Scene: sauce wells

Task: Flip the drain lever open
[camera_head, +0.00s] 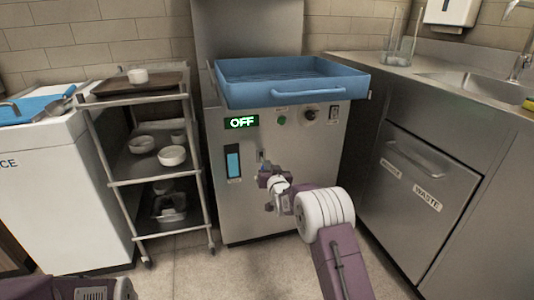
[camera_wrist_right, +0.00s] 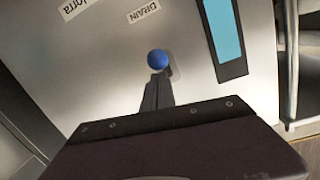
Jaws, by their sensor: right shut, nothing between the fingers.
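The drain lever shows in the right wrist view as a round blue knob (camera_wrist_right: 158,59) in front of a small grey plate, with a DRAIN label (camera_wrist_right: 144,14) above it. My right gripper (camera_wrist_right: 157,84) is shut and empty, its fingertips pointing at the knob just below it in that view. I cannot tell whether they touch. In the head view my right gripper (camera_head: 264,172) is in front of the steel machine's front panel (camera_head: 232,208). It and the wrist hide most of the lever area there. Part of my left arm shows at the bottom left; its fingers are out of view.
A blue basket (camera_head: 300,97) sits on top of the machine, above a lit OFF display (camera_head: 241,122). A shelf cart (camera_head: 127,183) with bowls stands left. A counter with a WASTE drawer (camera_head: 427,195) stands right. Some floor in front is clear.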

